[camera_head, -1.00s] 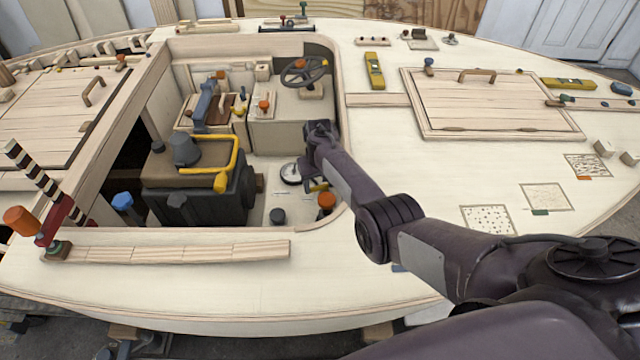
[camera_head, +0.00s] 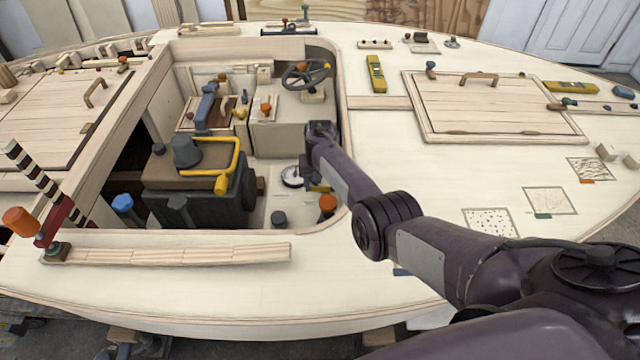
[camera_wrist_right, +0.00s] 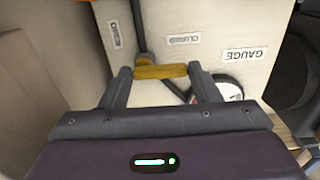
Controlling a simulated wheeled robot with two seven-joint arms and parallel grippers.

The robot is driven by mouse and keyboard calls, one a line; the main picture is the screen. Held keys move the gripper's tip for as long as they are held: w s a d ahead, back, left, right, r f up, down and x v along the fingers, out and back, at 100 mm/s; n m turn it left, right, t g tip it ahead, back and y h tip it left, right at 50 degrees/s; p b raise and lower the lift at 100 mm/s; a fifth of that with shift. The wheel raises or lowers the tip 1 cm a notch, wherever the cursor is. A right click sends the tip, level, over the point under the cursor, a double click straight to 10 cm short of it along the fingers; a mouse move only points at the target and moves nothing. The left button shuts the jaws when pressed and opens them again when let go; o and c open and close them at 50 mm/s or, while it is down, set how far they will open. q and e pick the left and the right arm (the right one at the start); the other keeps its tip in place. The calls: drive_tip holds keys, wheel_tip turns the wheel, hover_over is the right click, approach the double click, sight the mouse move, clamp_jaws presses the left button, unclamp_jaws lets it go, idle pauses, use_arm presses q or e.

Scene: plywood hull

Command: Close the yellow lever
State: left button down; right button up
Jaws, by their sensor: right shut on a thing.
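The yellow lever (camera_wrist_right: 160,71) shows in the right wrist view as a yellow grip on a dark rod that comes down the pale panel (camera_wrist_right: 210,22). An OPEN label (camera_wrist_right: 115,33) is left of the rod and a CLOSED label (camera_wrist_right: 183,39) is right of it. The grip is below the labels, nearer CLOSED in the picture. My right gripper (camera_wrist_right: 160,73) is shut on the grip, one finger at each end. In the head view my right gripper (camera_head: 312,176) is down in the cockpit, and the lever is mostly hidden there. My left gripper is out of view.
A round gauge (camera_wrist_right: 228,88) is just right of the right finger, under a GAUGE label (camera_wrist_right: 245,54). In the head view an orange knob (camera_head: 327,203) stands close to the gripper. The cockpit rim (camera_head: 347,160) is beside my arm.

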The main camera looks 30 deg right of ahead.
sight(320, 187)
drive_tip(key=o, duration=0.7)
drive_tip(key=shift+r+p, duration=0.95)
drive_tip(key=shift+r, duration=2.95)
